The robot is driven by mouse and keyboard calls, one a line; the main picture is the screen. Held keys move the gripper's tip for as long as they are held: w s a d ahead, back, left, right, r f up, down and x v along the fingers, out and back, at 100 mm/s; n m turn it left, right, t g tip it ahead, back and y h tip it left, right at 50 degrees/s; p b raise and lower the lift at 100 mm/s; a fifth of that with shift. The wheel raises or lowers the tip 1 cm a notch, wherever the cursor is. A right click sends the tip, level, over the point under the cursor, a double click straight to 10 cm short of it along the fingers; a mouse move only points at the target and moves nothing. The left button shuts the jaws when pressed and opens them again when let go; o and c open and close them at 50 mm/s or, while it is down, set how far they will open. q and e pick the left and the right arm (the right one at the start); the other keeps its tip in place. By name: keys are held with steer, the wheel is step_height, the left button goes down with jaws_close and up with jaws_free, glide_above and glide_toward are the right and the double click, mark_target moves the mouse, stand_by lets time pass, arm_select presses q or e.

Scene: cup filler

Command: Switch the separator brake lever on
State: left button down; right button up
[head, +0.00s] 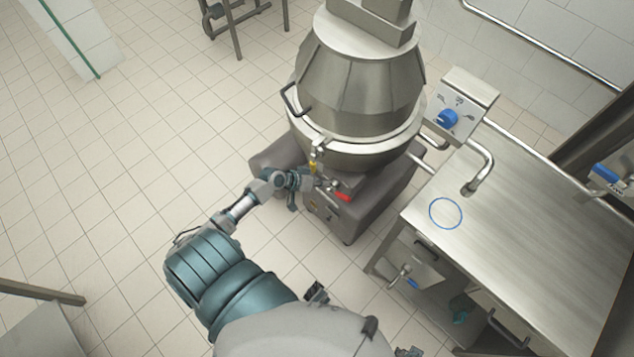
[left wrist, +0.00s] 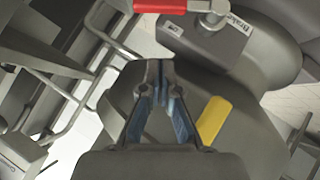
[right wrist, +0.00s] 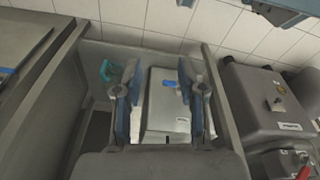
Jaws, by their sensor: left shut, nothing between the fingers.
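The brake lever has a red handle (head: 342,197) low on the front of the steel separator (head: 362,85). In the left wrist view the red handle (left wrist: 160,5) lies at the top edge, partly cut off, beside a grey box labelled Brake (left wrist: 205,38). My left gripper (head: 312,184) is shut and empty, a little left of the red handle in the head view. Its fingertips (left wrist: 160,66) point toward the handle with a visible gap between. My right gripper (right wrist: 158,72) is open and empty, away from the lever.
A yellow lever (left wrist: 213,120) sits right of my left fingers and shows above them in the head view (head: 313,167). A steel table (head: 530,225) with a tap and a blue ring stands on the right.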

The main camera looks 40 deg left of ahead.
arm_select(q)
steer(key=b, duration=0.1)
glide_above(337, 192)
steer(key=s, duration=0.1)
step_height(337, 192, down, 5)
steer(key=shift+s+d+f, duration=0.2)
steer(key=shift+d+f, duration=0.25)
steer(key=shift+f, duration=0.05)
steer(key=shift+a+f, duration=0.15)
steer(key=shift+f, duration=0.15)
arm_select(e)
steer(key=r, duration=0.4)
steer(key=shift+w+a+r, duration=0.1)
steer(key=shift+w, duration=0.3)
